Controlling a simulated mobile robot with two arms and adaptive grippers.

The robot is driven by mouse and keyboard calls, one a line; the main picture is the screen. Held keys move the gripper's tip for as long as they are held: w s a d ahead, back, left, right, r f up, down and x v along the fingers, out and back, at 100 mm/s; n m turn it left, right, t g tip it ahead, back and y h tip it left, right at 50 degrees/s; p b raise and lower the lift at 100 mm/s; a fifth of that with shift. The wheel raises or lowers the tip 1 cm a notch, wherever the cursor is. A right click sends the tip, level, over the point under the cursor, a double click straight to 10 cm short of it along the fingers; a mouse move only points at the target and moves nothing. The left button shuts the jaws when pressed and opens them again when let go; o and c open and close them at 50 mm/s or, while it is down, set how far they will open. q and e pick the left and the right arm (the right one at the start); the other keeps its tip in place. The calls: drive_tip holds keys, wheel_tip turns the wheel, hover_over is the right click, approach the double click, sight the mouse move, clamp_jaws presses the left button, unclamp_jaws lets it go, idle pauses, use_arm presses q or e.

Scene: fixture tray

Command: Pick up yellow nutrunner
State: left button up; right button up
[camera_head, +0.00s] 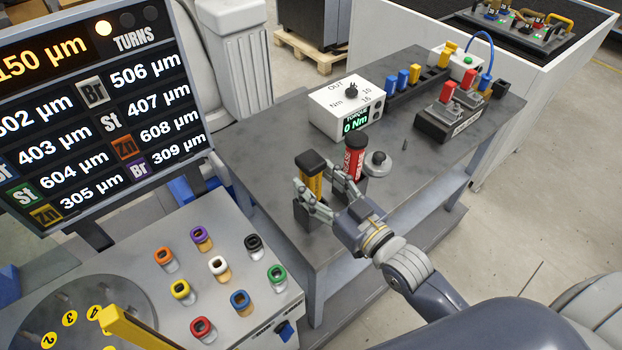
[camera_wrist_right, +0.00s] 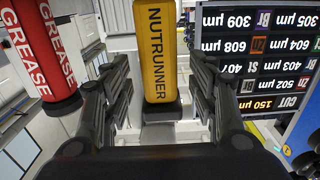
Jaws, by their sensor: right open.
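The yellow nutrunner (camera_head: 313,183) stands upright near the left end of the dark table, with a black cap on top. My right gripper (camera_head: 318,192) is open, with its fingers reaching to either side of the nutrunner's body. In the right wrist view, the nutrunner (camera_wrist_right: 157,50), with black lettering, stands between the two spread fingers of the gripper (camera_wrist_right: 160,85), with a gap on each side. Its lower end is partly hidden by the fingers in the head view. My left gripper is not in view.
A red grease tube (camera_head: 355,160) stands close beside the nutrunner, by a small round grey part (camera_head: 377,164). Farther back are a white torque box (camera_head: 345,105) and a dark fixture with red blocks (camera_head: 452,117). A display (camera_head: 100,110) and a panel of coloured sockets (camera_head: 250,300) are left.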

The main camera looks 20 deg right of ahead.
drive_tip(key=shift+x, duration=1.4)
drive_tip(key=shift+s+d, duration=0.1)
drive_tip(key=c, duration=1.3)
drive_tip(key=shift+o, duration=0.2)
drive_tip(key=shift+r, duration=0.2)
